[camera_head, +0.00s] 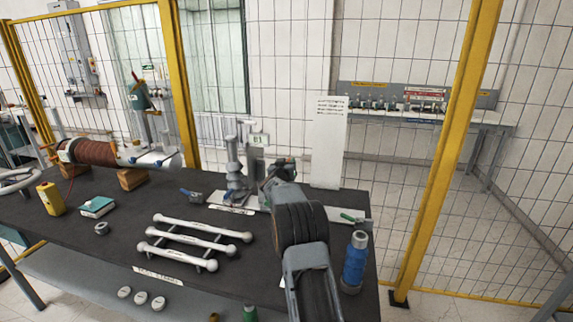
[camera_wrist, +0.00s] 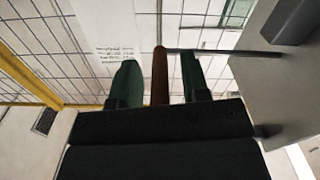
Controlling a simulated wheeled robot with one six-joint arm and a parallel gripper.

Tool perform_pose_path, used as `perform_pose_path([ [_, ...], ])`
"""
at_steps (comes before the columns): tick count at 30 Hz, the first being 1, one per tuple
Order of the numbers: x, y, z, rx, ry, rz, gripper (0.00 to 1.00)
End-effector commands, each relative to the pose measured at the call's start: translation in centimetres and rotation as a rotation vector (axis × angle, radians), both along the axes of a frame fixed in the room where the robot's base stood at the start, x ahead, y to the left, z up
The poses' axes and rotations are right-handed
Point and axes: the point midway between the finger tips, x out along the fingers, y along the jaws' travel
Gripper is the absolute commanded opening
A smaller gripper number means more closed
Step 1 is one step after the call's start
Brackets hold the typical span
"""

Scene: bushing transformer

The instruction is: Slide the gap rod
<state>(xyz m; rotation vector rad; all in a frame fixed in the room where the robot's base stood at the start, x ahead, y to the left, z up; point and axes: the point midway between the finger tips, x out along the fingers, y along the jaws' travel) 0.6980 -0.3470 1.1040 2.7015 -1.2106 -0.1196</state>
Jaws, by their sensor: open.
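My gripper (camera_head: 275,172) is at the bench's back right, beside a grey fixture (camera_head: 236,170) with upright posts. In the wrist view my gripper (camera_wrist: 157,78) is open, with one green finger on each side of a brown rod (camera_wrist: 159,72). I cannot tell whether either finger touches it. A thin dark rod (camera_wrist: 205,53) runs right from the brown rod's tip towards a large grey body (camera_wrist: 275,85). I cannot tell for sure which of these is the gap rod. In the head view my arm hides this spot.
Three white rods (camera_head: 195,239) lie on the dark bench (camera_head: 100,235). A blue bottle (camera_head: 355,262) stands right of my arm. A white text panel (camera_head: 328,142) stands behind my gripper. A brown bushing (camera_head: 95,152) lies at the left. Yellow-framed mesh fencing (camera_head: 428,160) stands behind.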

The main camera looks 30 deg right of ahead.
Motion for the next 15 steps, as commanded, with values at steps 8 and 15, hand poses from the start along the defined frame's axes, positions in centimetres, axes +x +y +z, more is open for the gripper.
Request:
perform_pose_path([
  [8,0.13,-0.17,0.03,-0.001,-0.001,0.000,0.42],
  [15,0.12,-0.16,0.04,-0.001,-0.001,0.000,0.27],
])
